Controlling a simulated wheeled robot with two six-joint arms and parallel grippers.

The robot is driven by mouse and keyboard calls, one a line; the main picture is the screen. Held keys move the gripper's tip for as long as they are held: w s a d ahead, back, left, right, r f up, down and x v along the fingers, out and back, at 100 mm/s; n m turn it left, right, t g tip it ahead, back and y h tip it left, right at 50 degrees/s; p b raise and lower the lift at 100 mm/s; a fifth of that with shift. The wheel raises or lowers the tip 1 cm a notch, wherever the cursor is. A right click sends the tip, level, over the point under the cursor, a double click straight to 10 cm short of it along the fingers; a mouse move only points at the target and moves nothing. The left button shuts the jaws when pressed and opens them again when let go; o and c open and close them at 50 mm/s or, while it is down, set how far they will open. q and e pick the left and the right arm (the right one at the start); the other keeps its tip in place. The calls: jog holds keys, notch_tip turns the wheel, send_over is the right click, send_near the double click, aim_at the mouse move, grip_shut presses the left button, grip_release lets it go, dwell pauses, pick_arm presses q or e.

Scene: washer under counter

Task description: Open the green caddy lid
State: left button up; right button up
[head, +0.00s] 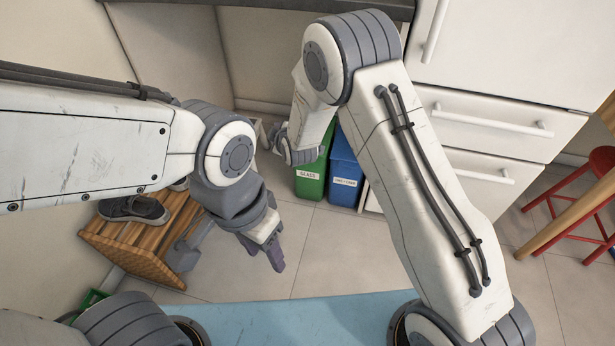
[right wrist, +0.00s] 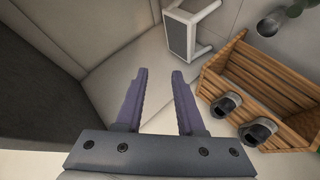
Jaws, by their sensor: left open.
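A green bin labelled GLASS (head: 309,186) stands on the floor beside a blue bin in the head view. My right forearm covers its top, so its lid is hidden. Another green object (head: 92,299) shows at the lower left, mostly hidden by my arm; I cannot tell which one is the caddy. My left gripper (head: 277,262) points down over the floor, apart from both, open and empty. My right gripper's fingers are open and empty in the right wrist view (right wrist: 161,74). In the head view its fingers are not clear.
A blue bin (head: 343,172) stands right of the green one, by white drawers (head: 480,125). A wooden rack (head: 135,248) with dark shoes (head: 135,209) is at left. A blue mat (head: 300,318) lies in front. A red stool (head: 575,205) is at right.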

jog(key=w+d+f+n+t+h+b, duration=0.1)
jog(key=d+f+t+b, duration=0.15)
jog(key=f+b, duration=0.45)
jog(key=w+d+f+n+t+b, duration=0.2)
jog(key=d+f, duration=0.2)
jog(key=f, duration=0.7)
jog(key=w+d+f+n+t+h+b, duration=0.15)
jog(key=d+f+b, duration=0.3)
jog(key=f, duration=0.55)
pick_arm(q)
notch_tip(320, 180, down, 22)
jog(key=b, duration=0.6)
jog(key=shift+f, duration=0.15)
pick_arm(e)
jog(key=w+a, duration=0.1)
jog(key=w, duration=0.8)
jog(key=shift+w+a+r+t+y, duration=0.2)
jog(key=shift+w+r+t+y, duration=0.1)
jog(key=shift+t+y, duration=0.1)
grip_shut()
jog(key=shift+f+h, duration=0.1)
jog(key=shift+h, duration=0.15)
